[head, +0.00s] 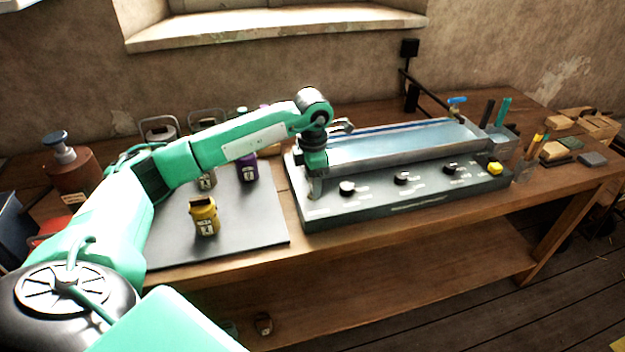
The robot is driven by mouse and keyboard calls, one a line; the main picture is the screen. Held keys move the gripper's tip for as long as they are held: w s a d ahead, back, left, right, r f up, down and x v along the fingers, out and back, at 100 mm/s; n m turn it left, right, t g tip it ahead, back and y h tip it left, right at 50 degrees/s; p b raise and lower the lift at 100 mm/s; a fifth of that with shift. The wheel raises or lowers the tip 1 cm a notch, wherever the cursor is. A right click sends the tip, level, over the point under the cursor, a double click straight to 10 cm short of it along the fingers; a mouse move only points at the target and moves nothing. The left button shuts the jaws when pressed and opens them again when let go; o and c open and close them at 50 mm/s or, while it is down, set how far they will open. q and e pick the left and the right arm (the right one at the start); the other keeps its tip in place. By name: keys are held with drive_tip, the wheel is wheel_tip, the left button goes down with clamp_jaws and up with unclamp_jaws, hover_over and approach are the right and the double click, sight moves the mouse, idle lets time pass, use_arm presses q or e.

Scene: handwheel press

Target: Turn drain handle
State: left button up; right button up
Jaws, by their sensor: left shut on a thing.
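A grey machine with a long trough (400,146) of pale blue liquid stands on the wooden table. Its front panel (425,196) carries dark round knobs and a yellow button (495,168). My left arm reaches across from the left, and my left gripper (315,180) points down at the trough's left end. It is shut on what appears to be the drain handle there. The handle is mostly hidden by the gripper, so its angle cannot be told. A blue-handled tap (457,100) is at the far right of the trough. My right gripper is not in view.
A dark mat (262,225) left of the machine holds a yellow container (204,216) and a purple one (247,167). A brown pump bottle (72,172) stands farther left. Cups with tools (503,140) and small blocks (558,122) are at the right.

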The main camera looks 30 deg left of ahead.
use_arm(q)
drive_tip(key=shift+r, duration=0.1)
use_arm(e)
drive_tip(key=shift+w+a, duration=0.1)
use_arm(q)
drive_tip(key=o, duration=0.9)
drive_tip(key=shift+o, duration=0.4)
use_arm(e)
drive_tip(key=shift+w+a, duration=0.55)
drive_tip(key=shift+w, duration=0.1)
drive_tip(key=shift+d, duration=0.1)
